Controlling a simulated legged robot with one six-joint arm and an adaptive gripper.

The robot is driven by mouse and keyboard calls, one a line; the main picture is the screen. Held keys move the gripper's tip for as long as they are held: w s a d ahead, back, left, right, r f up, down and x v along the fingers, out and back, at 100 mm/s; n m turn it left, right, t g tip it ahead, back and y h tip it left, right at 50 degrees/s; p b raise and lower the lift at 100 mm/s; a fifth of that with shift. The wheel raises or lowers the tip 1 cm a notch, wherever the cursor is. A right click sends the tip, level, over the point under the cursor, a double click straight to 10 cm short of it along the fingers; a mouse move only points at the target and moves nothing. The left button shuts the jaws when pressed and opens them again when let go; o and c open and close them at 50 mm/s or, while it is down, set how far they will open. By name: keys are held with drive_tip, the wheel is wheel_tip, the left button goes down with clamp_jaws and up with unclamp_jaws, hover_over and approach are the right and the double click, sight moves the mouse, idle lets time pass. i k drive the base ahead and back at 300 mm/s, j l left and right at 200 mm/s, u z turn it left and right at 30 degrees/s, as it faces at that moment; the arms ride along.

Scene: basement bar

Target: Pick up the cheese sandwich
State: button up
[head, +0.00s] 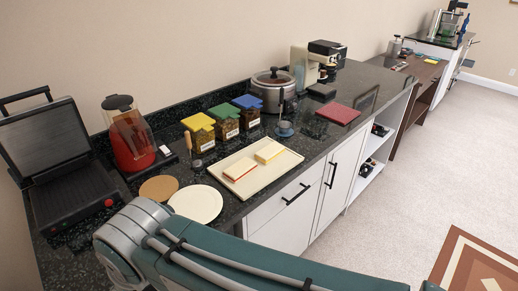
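Two pale, flat, bread-like blocks lie apart on a cream tray (283,164) on the dark counter. The left block (239,169) has a thin red layer along its edge. The right block (269,153) shows a yellowish layer, so it looks like the cheese sandwich, though it is too small to be sure. My arm crosses the bottom of the head view, in front of the counter. My gripper is not visible, so its opening and its distance from the sandwiches do not show.
A white plate (196,204) and a brown round board (158,188) lie left of the tray. A pot (273,89), small cup (284,127) and red book (338,113) are farther right.

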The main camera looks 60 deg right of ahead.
sight(265, 155)
drive_tip(key=k+l+z, duration=0.1)
drive_tip(key=k+z, duration=0.2)
drive_tip(key=k, duration=0.35)
drive_tip(key=i+j+z, duration=0.1)
drive_tip(key=z, duration=1.45)
drive_tip(key=k+j+z, duration=0.1)
drive_tip(key=j+z, duration=0.15)
drive_tip(key=j, duration=0.35)
drive_tip(key=i+l+u, duration=0.15)
drive_tip(key=u, duration=0.25)
drive_tip(key=i+l+u, duration=0.15)
drive_tip(key=u, duration=0.3)
drive_tip(key=l+u, duration=0.25)
drive_tip(key=u, duration=0.15)
drive_tip(key=i+l, duration=0.1)
drive_tip(key=l, duration=0.3)
drive_tip(key=i+l+u, duration=0.15)
drive_tip(key=l, duration=0.65)
drive_tip(key=i+l+u, duration=0.1)
drive_tip(key=l, duration=0.3)
drive_tip(key=i, duration=0.05)
